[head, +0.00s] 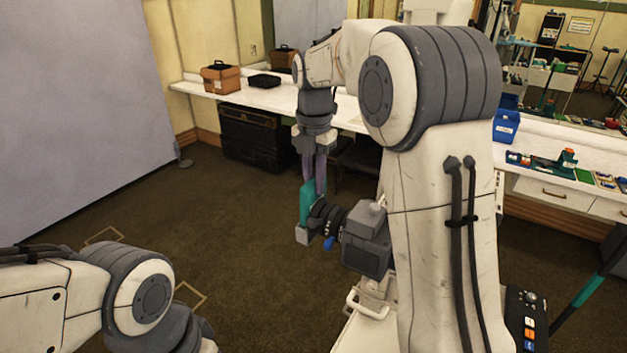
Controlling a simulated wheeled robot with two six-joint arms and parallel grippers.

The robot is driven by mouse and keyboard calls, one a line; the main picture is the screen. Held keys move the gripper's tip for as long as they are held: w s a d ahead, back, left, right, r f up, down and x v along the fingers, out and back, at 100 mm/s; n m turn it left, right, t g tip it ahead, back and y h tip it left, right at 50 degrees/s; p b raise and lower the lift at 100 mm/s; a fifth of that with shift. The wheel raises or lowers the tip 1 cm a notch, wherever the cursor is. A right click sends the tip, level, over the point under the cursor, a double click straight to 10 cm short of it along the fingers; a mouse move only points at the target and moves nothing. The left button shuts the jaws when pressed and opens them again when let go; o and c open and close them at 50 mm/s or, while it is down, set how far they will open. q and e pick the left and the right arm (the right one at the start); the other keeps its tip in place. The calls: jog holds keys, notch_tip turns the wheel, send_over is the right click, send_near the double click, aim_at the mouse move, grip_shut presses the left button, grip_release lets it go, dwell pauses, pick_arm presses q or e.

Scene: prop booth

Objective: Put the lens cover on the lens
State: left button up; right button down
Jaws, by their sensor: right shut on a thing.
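A dark camera (366,245) stands on a pale stand in the lower middle, with its black ringed lens (328,216) pointing left. A flat teal piece, which looks like the lens cover (306,206), is upright at the front end of the lens. I cannot tell whether it is seated on the lens or just in front of it. My right gripper (314,187) points down from above and is shut on the lens cover. Its fingers hide part of the cover. My left arm enters at the lower left; its gripper is out of view.
A white counter (340,120) runs along the back wall with an orange-brown bag (221,78) and a black tray (264,81). A black case (254,138) stands below it. A blue bin (506,126) is on the right counter. The brown floor left of the camera is mostly clear.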

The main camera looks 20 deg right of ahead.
jog(key=shift+f, duration=0.15)
jog(key=shift+f+b, duration=0.55)
jog(key=shift+f, duration=0.2)
jog(key=c, duration=0.7)
grip_release()
notch_tip(320, 180, up, 7)
jog(key=p, duration=0.7)
jog(key=shift+r, duration=0.1)
